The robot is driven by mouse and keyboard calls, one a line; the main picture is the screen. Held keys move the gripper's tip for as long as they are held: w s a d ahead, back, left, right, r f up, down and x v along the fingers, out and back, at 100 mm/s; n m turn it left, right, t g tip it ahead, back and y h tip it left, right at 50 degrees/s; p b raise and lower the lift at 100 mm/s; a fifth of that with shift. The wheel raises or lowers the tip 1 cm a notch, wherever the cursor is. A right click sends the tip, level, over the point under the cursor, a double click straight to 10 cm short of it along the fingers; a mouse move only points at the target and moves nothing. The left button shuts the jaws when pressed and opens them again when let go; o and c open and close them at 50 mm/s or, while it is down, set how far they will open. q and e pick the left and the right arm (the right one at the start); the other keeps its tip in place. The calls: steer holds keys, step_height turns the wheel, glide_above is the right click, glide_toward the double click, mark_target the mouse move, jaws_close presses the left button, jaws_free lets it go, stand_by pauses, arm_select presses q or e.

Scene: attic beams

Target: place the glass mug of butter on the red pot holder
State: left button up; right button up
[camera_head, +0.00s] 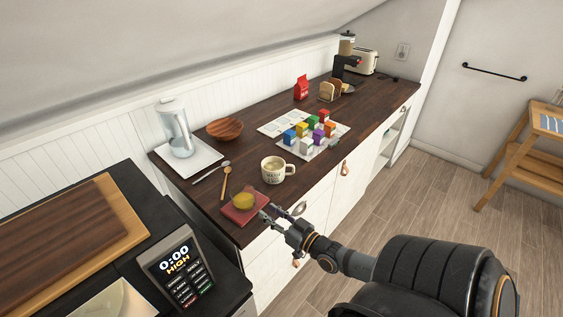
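The glass mug of butter (243,200), a small clear vessel with yellow contents, appears to sit on the red pot holder (232,216) at the front edge of the dark wooden counter. My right gripper (279,211) is just right of the pot holder, its fingers spread and nothing visible between them. It looks apart from the glass mug, though the gap is small. The mug's handle is too small to make out. My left gripper is out of view.
A cream mug (273,170) stands close behind the gripper. A wooden spoon (226,184), a wooden bowl (225,129) and a glass jug (175,128) on a white tray are farther back. Colourful boxes (308,135) lie right. The microwave panel (178,272) is at front left.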

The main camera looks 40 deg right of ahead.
steer(key=s, duration=0.6)
steer(key=shift+d+p, duration=0.3)
steer(key=shift+p, duration=0.1)
steer(key=shift+s, duration=0.1)
steer(key=s+d+f+g+h, duration=0.2)
steer(key=d+f+g, duration=0.1)
steer(key=f, duration=0.7)
steer(key=s+d+f+g+h, duration=0.1)
steer(key=s+d+f+g, duration=0.2)
steer(key=f, duration=0.7)
steer(key=s+a+f+g, duration=0.1)
steer(key=s+f+g, duration=0.1)
steer(key=s+f, duration=0.45)
steer(key=s+a+f+g, duration=0.1)
steer(key=s+f+g, duration=0.2)
steer(key=f, duration=0.6)
steer(key=s+a+f+g, duration=0.3)
steer(key=s+a+f, duration=0.2)
steer(key=s, duration=0.2)
steer(key=s+a+f+n+g, duration=0.1)
steer(key=s+a+f+g, duration=0.1)
steer(key=s+a+f, duration=0.3)
steer(key=s+a, duration=0.1)
steer(key=s, duration=0.1)
steer(key=shift+s+g, duration=0.3)
steer(key=shift+g, duration=0.1)
